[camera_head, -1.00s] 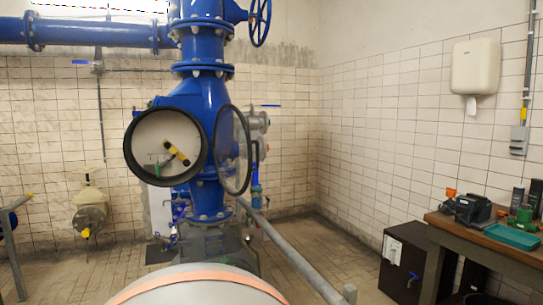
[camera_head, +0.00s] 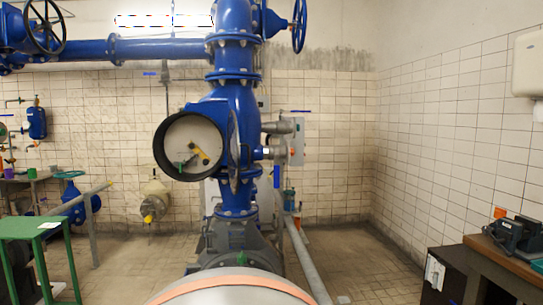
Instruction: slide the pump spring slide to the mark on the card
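I cannot make out the pump spring slide in this view. A small white patch (camera_head: 50,225) lies on the green stand (camera_head: 28,228) at the left; it is too small to tell whether it is the card, and no mark is readable on it. Neither of my grippers is in view.
A blue pump column (camera_head: 236,110) with an open round cover (camera_head: 190,147) stands in the middle. A grey rounded body with an orange band (camera_head: 235,281) fills the bottom centre. A wooden bench (camera_head: 510,264) and dark cabinet (camera_head: 450,263) stand right. Floor (camera_head: 150,265) is clear left of centre.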

